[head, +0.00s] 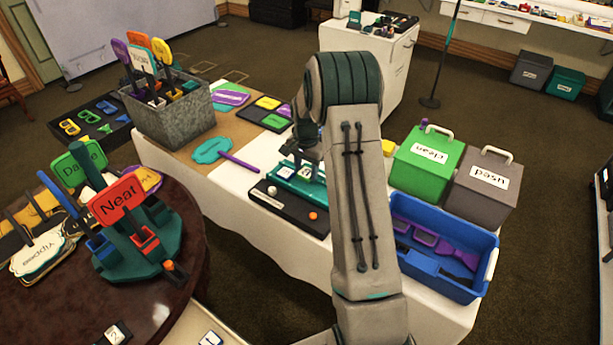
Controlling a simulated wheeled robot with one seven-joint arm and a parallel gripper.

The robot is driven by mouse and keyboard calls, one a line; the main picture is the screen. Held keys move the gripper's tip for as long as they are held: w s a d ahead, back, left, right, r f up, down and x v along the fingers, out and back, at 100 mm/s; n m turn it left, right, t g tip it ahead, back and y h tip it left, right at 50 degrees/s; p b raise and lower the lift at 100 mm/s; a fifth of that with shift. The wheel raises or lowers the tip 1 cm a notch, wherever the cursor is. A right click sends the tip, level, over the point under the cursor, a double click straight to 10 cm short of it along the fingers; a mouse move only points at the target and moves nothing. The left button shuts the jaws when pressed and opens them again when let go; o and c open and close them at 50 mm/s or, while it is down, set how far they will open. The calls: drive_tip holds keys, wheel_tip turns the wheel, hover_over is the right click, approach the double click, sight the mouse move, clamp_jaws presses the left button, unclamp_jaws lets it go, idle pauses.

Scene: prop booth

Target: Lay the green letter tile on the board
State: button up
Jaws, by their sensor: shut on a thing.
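My gripper (303,158) points down over the white-topped table, just above a teal tray-like piece (300,187). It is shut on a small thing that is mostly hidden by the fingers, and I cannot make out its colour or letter. The teal piece lies on a flat black board (289,210) with a white ball and an orange knob. White squares (285,172), perhaps tiles, show by the teal piece under the gripper. I cannot tell whether the held thing touches them. My arm hides the right side of this area, and I see no green letter tile clearly.
A grey bin of paddle signs (168,118) stands at the table's back left. A teal paddle (212,150) lies left of the gripper. A green box (427,160), a grey box (482,188) and a blue crate (438,286) are at right. A round table (180,235) is front left.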

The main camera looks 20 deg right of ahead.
sight(306, 172)
drive_tip(key=shift+f+p, duration=0.3)
drive_tip(key=shift+f, duration=1.45)
drive_tip(key=shift+f, duration=0.2)
drive_tip(key=o, duration=0.9)
drive_tip(key=shift+o, duration=0.2)
